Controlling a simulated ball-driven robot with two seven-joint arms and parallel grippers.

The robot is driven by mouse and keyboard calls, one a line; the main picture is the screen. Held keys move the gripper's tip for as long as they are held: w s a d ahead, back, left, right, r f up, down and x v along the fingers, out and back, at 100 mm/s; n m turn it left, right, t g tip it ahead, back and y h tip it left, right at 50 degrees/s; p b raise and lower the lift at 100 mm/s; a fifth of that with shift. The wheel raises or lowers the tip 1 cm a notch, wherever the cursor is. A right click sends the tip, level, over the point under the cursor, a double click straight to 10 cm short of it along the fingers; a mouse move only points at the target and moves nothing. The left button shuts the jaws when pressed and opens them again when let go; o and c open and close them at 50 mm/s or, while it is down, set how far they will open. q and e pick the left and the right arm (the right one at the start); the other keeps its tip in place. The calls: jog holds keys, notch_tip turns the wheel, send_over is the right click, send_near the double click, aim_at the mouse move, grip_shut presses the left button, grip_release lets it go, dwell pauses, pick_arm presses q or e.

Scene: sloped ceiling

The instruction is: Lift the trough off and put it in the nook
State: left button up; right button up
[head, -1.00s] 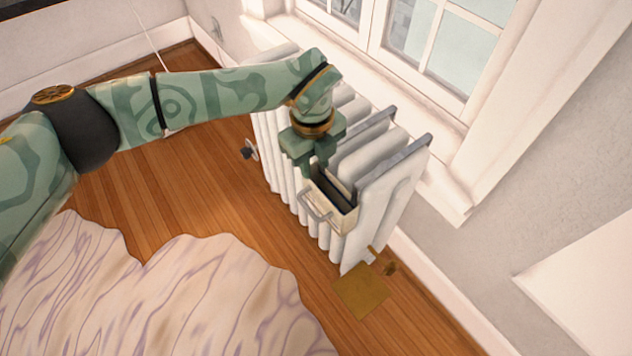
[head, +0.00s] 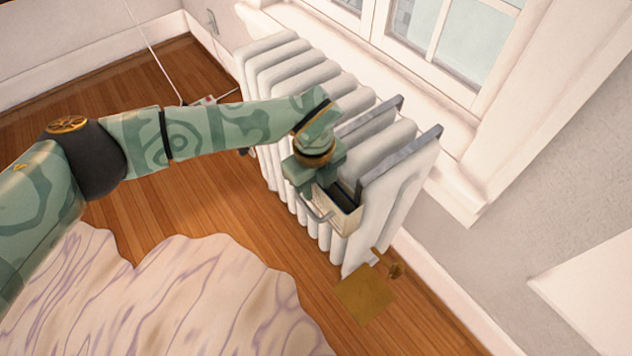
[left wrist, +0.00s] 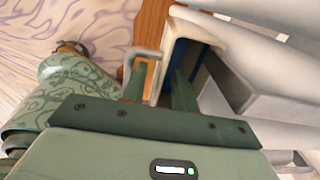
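The trough (head: 347,222) is a small cream box with a dark inside and a wire handle on its front. It hangs at the near end of the white radiator (head: 290,72), with grey metal straps (head: 400,157) over the radiator's top. My left gripper (head: 319,188) points down at the trough's left end. In the left wrist view its fingers (left wrist: 160,88) stand apart around the trough's front wall (left wrist: 168,60), one inside and one outside near the handle. A gap shows between the fingers. The fingertips are partly hidden in the head view. My right gripper is out of view. I cannot make out a nook.
A window sill (head: 345,70) runs close behind the radiator. A brass-coloured plate (head: 364,293) lies on the floor by the radiator's near end, beside a valve (head: 395,270). A pale rug (head: 190,295) covers the front left. Wooden floor (head: 145,215) is clear between.

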pick_arm(q)
jog(key=shift+c, duration=0.3)
grip_shut()
dwell(0.9)
jog(key=shift+r, duration=0.15)
